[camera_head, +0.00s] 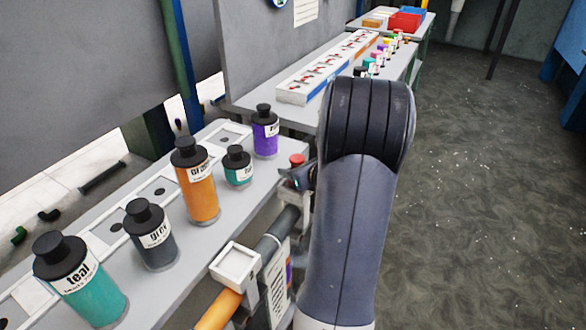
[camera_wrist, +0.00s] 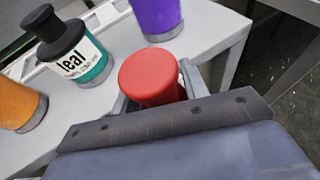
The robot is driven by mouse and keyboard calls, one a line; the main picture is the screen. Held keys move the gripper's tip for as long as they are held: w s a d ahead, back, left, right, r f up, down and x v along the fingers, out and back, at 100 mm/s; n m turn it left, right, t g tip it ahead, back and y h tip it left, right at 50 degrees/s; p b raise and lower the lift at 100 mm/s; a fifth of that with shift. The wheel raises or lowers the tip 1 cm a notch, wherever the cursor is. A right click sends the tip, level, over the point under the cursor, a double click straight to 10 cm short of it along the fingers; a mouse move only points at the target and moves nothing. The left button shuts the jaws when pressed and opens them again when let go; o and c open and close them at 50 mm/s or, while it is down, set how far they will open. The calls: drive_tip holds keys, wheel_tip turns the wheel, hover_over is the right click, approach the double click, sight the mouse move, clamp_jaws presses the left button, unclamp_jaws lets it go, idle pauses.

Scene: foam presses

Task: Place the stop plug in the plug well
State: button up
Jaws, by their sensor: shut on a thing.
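The red stop plug (camera_wrist: 150,76) sits between the two fingers of my gripper (camera_wrist: 155,92) in the wrist view, its round top facing the camera. My gripper is shut on it. In the head view the red top of the plug (camera_head: 297,159) shows at the table's front edge, just left of my arm, and most of the gripper is hidden by the arm. A white square holder with a shallow recess (camera_head: 237,262) stands in front of the table edge, lower left of the plug. I cannot tell whether it is the plug well.
Teal (camera_head: 80,281), grey (camera_head: 152,237), orange (camera_head: 195,184), small teal (camera_head: 238,168) and purple (camera_head: 265,133) bottles stand on the grey table (camera_head: 205,245). An orange-ended pipe (camera_head: 222,309) runs below its front edge. The floor at right (camera_head: 480,200) is clear.

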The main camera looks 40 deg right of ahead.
drive_tip(key=shift+f, duration=0.1)
drive_tip(key=o, duration=1.4)
drive_tip(key=shift+s+r, duration=0.3)
drive_tip(key=shift+s, duration=0.05)
drive_tip(key=v, duration=1.1)
drive_tip(key=shift+s+r, duration=0.1)
drive_tip(key=shift+s, duration=0.05)
